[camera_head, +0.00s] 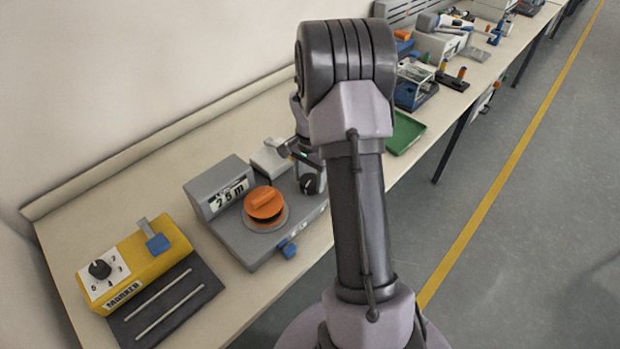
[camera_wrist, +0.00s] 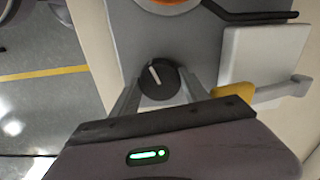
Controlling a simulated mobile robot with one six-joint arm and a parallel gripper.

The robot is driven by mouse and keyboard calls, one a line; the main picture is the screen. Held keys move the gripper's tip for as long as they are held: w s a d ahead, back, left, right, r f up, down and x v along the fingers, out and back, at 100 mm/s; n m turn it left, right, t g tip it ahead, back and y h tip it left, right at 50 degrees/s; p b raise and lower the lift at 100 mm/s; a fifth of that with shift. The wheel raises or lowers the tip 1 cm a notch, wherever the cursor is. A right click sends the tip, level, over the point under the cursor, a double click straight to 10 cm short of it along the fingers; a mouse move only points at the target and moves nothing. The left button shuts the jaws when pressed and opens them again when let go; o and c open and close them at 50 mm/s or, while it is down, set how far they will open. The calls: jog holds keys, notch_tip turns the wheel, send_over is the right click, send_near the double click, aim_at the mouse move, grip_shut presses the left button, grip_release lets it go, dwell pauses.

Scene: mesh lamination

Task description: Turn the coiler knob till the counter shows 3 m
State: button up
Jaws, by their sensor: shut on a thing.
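The grey coiler unit (camera_head: 228,237) stands on the bench, left of my arm in the head view. Its counter (camera_head: 229,195) ends in "5 m"; the first digit looks like 2 or 7. The black coiler knob (camera_head: 309,185) is at the unit's right end and also shows in the wrist view (camera_wrist: 157,78), with a white pointer line tilted slightly left of straight up. My gripper (camera_wrist: 159,84) is shut on the knob, one finger at each side. In the head view my gripper (camera_head: 309,172) is partly hidden by my arm.
A yellow marker box (camera_head: 155,250) stands left. A green tray (camera_head: 405,131) lies behind my arm. The floor right of the bench is clear.

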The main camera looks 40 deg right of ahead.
dwell(0.3)
jog(key=o, duration=1.4)
jog(key=shift+c, duration=0.2)
